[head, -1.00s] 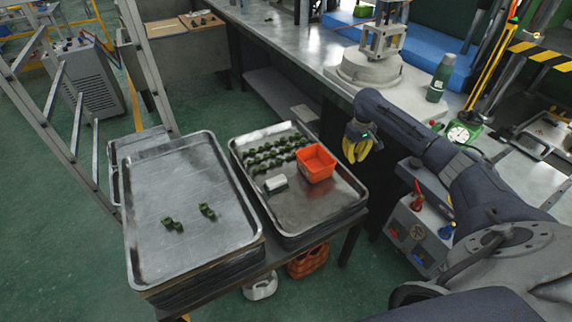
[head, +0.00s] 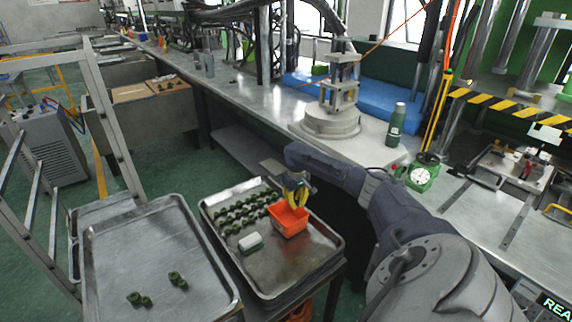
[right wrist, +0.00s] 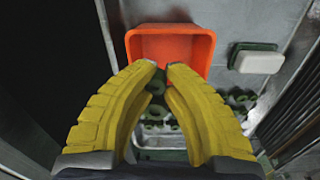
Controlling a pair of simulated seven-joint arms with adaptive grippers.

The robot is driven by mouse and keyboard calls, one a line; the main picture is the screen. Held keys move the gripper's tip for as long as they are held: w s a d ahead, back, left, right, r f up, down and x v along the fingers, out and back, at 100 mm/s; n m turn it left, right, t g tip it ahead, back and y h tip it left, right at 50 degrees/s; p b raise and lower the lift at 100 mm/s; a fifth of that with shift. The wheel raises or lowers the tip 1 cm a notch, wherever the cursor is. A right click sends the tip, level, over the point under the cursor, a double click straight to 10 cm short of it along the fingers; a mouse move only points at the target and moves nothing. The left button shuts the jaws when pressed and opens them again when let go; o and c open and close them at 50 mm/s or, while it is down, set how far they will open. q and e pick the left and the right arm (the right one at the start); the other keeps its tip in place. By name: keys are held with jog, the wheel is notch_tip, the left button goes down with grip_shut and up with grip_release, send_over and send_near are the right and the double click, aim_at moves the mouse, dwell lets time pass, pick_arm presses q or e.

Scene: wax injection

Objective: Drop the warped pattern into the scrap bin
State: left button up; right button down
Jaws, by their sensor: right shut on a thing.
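The orange scrap bin (head: 287,222) stands on the right-hand metal tray (head: 270,281). My right gripper (head: 296,205) is over the bin, its yellow fingers pointing down. In the right wrist view the bin (right wrist: 170,32) is just beyond the fingertips (right wrist: 159,67). The fingers are shut on a small dark green wax pattern (right wrist: 157,82), mostly hidden between them. I cannot make out its warp. Several other green patterns (head: 236,212) lie in rows on the same tray. My left gripper is not in view.
A white and green block (head: 250,242) lies beside the bin. The left-hand tray (head: 135,245) holds two green pieces (head: 140,300) and is mostly clear. A workbench with a round-based press fixture (head: 330,122), a green bottle (head: 396,125) and a dial gauge (head: 421,175) stands behind.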

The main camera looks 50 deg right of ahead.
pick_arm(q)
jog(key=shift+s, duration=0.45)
pick_arm(e)
jog(key=shift+f, duration=1.6)
jog(key=c, duration=1.4)
grip_release()
jog(key=shift+c, duration=0.2)
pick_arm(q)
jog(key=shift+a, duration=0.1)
pick_arm(e)
jog(key=shift+r, duration=0.1)
notch_tip(320, 180, up, 12)
jog(key=shift+f, duration=0.1)
